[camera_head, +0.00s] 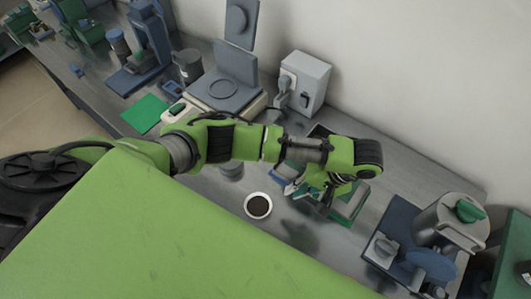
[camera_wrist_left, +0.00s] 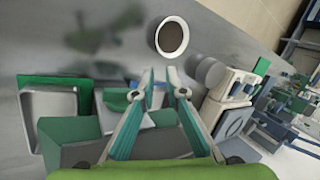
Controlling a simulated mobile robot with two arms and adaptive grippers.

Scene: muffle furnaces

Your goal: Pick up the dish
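The dish (camera_head: 258,206) is a small round white dish with dark contents, on the grey bench near the middle of the head view. It also shows in the left wrist view (camera_wrist_left: 172,37), at the top, beyond my fingertips. My left gripper (camera_head: 291,189) is to the right of the dish in the head view and apart from it. In the left wrist view its two fingers (camera_wrist_left: 160,76) are spread with nothing held between them. My right gripper is in neither view.
Green and grey trays (camera_wrist_left: 60,115) lie beneath my left gripper. A grey cylinder (camera_wrist_left: 210,72) stands near the dish. A balance-like device (camera_head: 228,90) and a white box (camera_head: 304,82) stand at the back. A pot on a blue base (camera_head: 450,222) is at right.

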